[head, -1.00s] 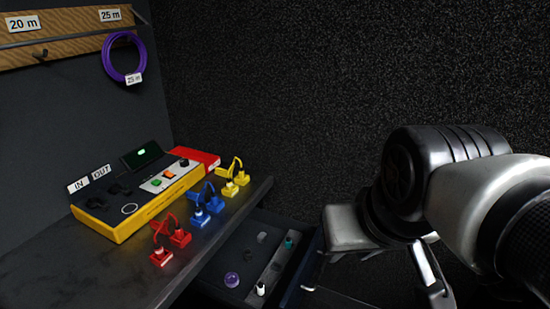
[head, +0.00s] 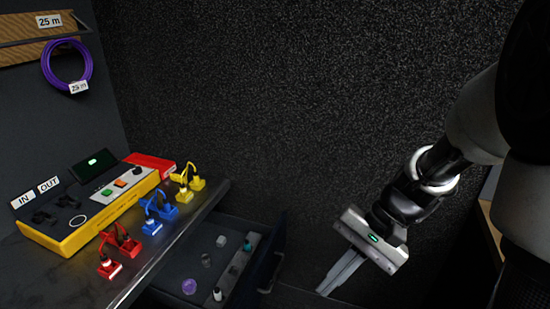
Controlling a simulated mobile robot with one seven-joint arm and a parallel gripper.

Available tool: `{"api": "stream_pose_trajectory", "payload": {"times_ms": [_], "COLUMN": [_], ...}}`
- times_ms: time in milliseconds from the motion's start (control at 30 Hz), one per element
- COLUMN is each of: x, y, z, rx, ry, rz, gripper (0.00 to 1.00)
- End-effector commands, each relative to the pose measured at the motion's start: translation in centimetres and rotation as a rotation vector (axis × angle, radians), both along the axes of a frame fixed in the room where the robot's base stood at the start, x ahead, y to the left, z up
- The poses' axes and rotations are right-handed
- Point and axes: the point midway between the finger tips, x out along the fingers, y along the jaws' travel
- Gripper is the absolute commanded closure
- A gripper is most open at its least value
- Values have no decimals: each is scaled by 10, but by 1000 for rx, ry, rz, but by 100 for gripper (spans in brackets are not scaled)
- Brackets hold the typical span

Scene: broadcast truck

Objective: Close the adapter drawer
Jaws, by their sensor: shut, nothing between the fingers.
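The adapter drawer (head: 262,255) stands open below the right end of the bench, with its front panel and handle (head: 273,270) facing right. Inside lie a purple ball-like piece (head: 189,286), a white-and-black piece (head: 217,294), a teal piece (head: 247,246) and small grey pieces. My gripper (head: 340,278) is to the right of the drawer front, pointing down and left. Its fingers are together and empty, and they appear apart from the drawer.
The bench (head: 150,262) carries a yellow tester box (head: 95,212) and red, blue and yellow connector pairs along its edge. A purple cable coil (head: 67,66) hangs on the left wall. A dark textured wall (head: 270,100) stands behind. A wooden edge (head: 491,215) shows at right.

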Motion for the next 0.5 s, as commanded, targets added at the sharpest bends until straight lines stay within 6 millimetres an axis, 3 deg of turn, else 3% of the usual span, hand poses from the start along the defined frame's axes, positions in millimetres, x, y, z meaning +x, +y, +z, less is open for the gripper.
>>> {"api": "stream_pose_trajectory", "payload": {"times_ms": [500], "x": [44], "y": [8], "z": [-110], "rx": [559], "ry": [445], "rz": [-479], "gripper": [100]}}
